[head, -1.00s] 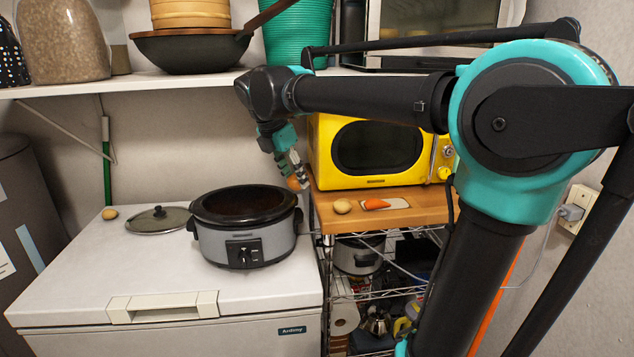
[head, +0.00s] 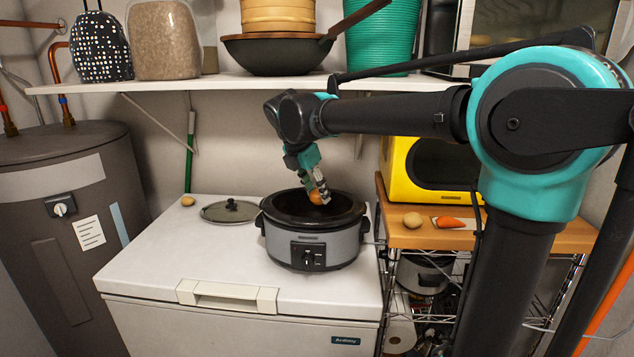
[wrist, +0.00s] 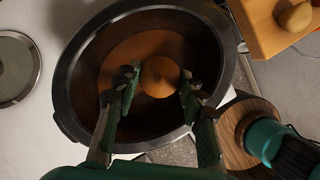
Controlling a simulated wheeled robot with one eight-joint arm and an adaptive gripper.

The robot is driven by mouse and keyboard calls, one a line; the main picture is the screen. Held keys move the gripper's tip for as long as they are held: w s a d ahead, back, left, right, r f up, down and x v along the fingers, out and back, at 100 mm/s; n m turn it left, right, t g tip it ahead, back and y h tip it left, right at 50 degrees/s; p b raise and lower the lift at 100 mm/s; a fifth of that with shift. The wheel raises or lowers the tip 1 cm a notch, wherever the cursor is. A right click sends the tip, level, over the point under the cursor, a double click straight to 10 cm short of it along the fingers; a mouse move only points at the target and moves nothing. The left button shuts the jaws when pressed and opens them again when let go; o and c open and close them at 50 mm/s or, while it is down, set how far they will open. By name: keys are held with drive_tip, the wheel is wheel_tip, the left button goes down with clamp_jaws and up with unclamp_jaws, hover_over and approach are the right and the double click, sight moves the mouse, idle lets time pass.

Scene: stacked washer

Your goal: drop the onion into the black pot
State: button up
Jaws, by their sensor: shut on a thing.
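The black pot is a grey-bodied slow cooker (head: 315,245) with a black rim and dark inside, standing on a white chest freezer. My gripper (head: 321,190) is shut on the brown-orange onion (head: 315,196) and holds it over the pot's opening. In the wrist view the onion (wrist: 160,76) sits between the fingertips of my gripper (wrist: 158,84). The pot's rim (wrist: 68,103) surrounds them there, with the dark inside of the pot below. The onion's exact height above the rim is hard to tell.
The freezer top (head: 165,240) holds a glass lid (head: 230,212) and a small tan round item (head: 188,201) left of the pot. To the right, a wooden top (head: 440,235) carries a potato-like item (head: 413,220), a carrot (head: 450,222) and a yellow microwave (head: 400,175). A shelf (head: 180,84) runs above.

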drive_tip(key=shift+f, duration=0.65)
drive_tip(key=o, duration=1.2)
drive_tip(key=v, duration=1.2)
drive_tip(key=shift+d, duration=0.1)
